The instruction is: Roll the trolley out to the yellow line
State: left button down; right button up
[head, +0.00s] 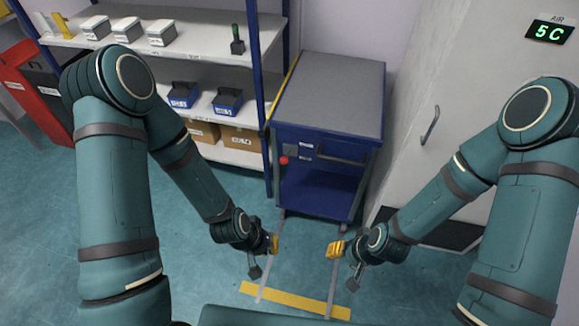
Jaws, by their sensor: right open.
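The blue trolley (325,135) with a grey top stands at the back, between the shelf rack and the pale cabinet. A red knob (284,160) and a dark bar show on its front, above an open lower bay. The yellow line (295,301) lies across the floor near me, well in front of the trolley. My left gripper (274,244) is in front of the trolley's left side, apart from it; its finger gap does not show clearly. My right gripper (336,249) is open and empty in front of the trolley's right side, also apart from it.
Two grey floor strips (333,285) run from the trolley to the yellow line. The shelf rack (256,75) with boxes and bins stands close on the left. The tall cabinet (455,85) stands on the right. The floor between trolley and line is clear.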

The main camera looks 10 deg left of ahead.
aim_at(328, 113)
jog(key=i+j+z, duration=0.2)
jog(key=i+j, duration=0.2)
jog(key=j, duration=0.25)
jog(key=i+j+z, duration=0.1)
jog(key=i+j, duration=0.1)
jog(key=j, duration=0.1)
